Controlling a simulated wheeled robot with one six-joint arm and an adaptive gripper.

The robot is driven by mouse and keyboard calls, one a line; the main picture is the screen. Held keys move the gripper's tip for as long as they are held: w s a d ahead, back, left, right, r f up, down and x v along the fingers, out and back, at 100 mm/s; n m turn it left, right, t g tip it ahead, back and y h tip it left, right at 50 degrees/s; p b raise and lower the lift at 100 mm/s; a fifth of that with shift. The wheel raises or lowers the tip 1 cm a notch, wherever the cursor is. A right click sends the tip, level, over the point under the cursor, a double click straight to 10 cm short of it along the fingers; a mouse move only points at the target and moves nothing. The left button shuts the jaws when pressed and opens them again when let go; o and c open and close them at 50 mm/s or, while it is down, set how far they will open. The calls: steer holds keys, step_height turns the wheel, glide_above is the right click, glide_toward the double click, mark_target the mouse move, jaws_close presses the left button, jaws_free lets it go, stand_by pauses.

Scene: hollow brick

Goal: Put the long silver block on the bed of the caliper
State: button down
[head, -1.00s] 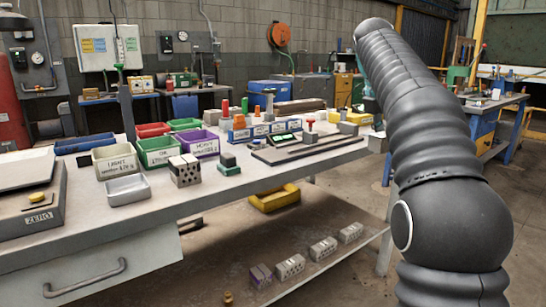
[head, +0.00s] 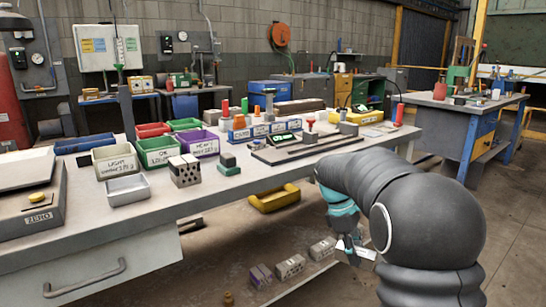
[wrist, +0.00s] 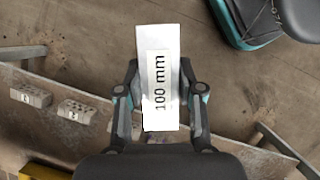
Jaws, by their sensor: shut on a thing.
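My gripper (head: 350,243) hangs low in front of the bench, at the right of the head view. In the wrist view my gripper (wrist: 160,95) is shut on the long silver block (wrist: 158,50), which is labelled "100 mm", with a finger on either side. The block's end shows as a small pale piece in the head view (head: 366,253). The caliper (head: 315,142) lies on the bench top, a long dark grey base with a lit green display and upright parts. It is up and left of my gripper. Its bed appears clear, but fine detail is too small to tell.
The bench's front edge lies between my gripper and the caliper. Bricks (head: 290,266) sit on the lower shelf.

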steer(key=s+a+f+m+g+y, duration=0.1)
steer(key=f+m, duration=0.4)
steer(key=f, duration=0.9)
steer(key=s+a+f+m+g+y, duration=0.1)
steer(key=s+a+f+m+y, duration=0.2)
steer(key=f, duration=1)
steer(key=a+m, duration=0.1)
steer(key=m, duration=0.2)
steer(key=shift+a+f+m, duration=0.15)
steer(key=shift+f+m, duration=0.15)
steer(key=shift+f, duration=0.05)
